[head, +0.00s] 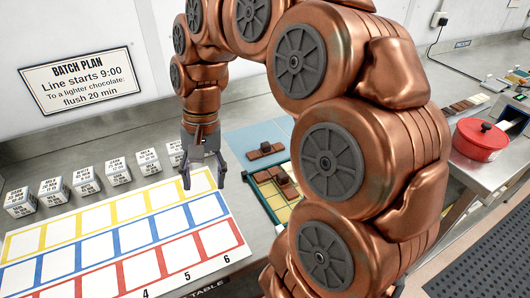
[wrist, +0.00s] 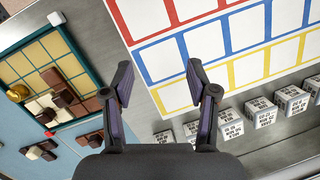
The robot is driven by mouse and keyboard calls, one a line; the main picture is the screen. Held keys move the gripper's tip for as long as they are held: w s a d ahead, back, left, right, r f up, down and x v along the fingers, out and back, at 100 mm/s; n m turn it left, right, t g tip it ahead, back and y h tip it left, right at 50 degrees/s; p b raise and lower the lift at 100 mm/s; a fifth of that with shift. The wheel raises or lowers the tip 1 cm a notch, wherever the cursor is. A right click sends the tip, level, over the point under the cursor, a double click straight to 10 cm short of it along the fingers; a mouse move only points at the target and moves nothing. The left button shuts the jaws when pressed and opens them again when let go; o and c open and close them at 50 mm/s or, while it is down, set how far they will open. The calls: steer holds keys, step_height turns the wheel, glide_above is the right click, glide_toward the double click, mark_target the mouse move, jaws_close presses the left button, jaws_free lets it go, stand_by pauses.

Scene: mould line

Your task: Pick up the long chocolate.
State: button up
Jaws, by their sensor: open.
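My gripper (head: 203,176) is open and empty, pointing down above the white grid sheet, left of the chocolates in the head view. Its two dark fingers stand apart in the wrist view (wrist: 158,76). Brown chocolate pieces (head: 265,150) lie on the blue mat. In the wrist view, a brown piece (wrist: 90,139) and a piece with a pale part (wrist: 40,149) lie there. More chocolates (wrist: 64,93) sit in the green-edged tray (wrist: 75,50), partly hidden by my arm in the head view. I cannot tell for sure which piece is the long one.
The grid sheet (head: 120,240) has yellow, blue and red rows. Several labelled white blocks (head: 86,180) stand in a row along its back. A red pot (head: 480,138) and more chocolate bars (head: 465,104) are on the counter at the right. A wall stands close behind.

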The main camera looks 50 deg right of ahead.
steer(key=w+d+m+y, duration=0.1)
steer(key=w+d+m, duration=0.45)
steer(key=d, duration=0.35)
steer(key=m+t+b, duration=0.2)
steer(key=m+t, duration=0.1)
steer(key=m, duration=0.6)
glide_toward(266, 144)
steer(key=shift+f+y, duration=0.4)
steer(key=shift+f, duration=0.55)
steer(key=shift+d+f, duration=0.15)
steer(key=shift+d, duration=0.05)
steer(key=shift+w+p+x, duration=0.2)
steer(key=shift+p+x, duration=0.8)
steer(key=shift+x, duration=2.85)
steer(key=shift+a, duration=0.2)
steer(key=shift+c, duration=0.3)
jaws_close()
